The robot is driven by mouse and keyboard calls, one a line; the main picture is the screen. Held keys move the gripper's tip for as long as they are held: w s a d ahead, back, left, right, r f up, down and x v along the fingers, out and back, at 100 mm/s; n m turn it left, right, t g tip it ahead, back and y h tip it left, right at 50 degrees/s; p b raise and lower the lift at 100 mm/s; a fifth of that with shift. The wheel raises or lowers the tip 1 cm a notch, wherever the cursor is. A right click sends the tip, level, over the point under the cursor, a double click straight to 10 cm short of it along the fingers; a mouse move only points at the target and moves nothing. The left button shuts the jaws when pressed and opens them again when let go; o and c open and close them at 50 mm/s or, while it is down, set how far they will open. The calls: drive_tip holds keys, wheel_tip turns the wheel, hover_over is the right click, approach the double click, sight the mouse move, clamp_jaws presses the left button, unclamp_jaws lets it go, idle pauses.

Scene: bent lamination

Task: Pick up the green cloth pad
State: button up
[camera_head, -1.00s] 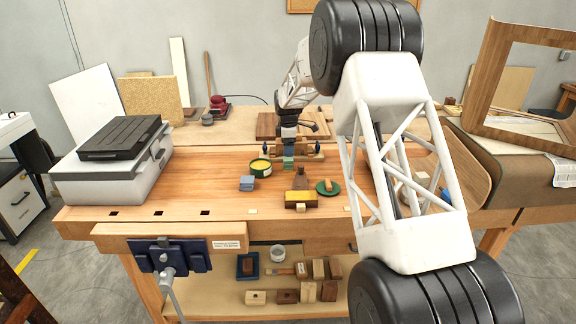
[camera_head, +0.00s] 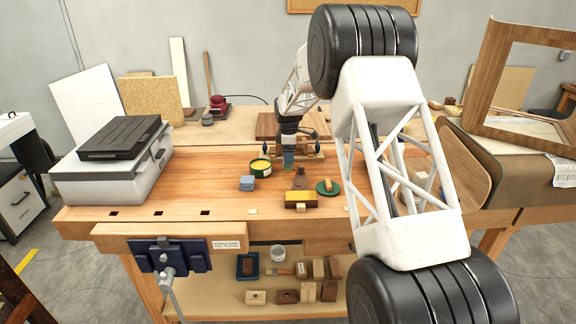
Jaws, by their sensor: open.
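My gripper (camera_head: 289,163) is in the middle of the bench, pointing down, with its blue-grey fingers open. It is small in the view, and the gap between the fingers is hard to see. A small green piece, which looks like the green cloth pad (camera_head: 288,168), shows at the fingertips, mostly hidden by them. I cannot tell whether the fingers touch it. A separate round green piece (camera_head: 320,188) lies to the right, with a tan block on it.
A yellow-filled tin (camera_head: 260,167) stands just left of my gripper. A wooden clamp-like tool (camera_head: 310,150) is close behind. The bench's left middle is clear.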

drive_tip(key=shift+f, duration=2.55)
drive_tip(key=c, duration=1.1)
drive_tip(key=shift+o, duration=0.2)
drive_tip(key=shift+r, duration=0.15)
drive_tip(key=shift+r, duration=4.9)
drive_tip(key=o, duration=0.5)
drive_tip(key=shift+c, duration=0.2)
drive_tip(key=c, duration=0.3)
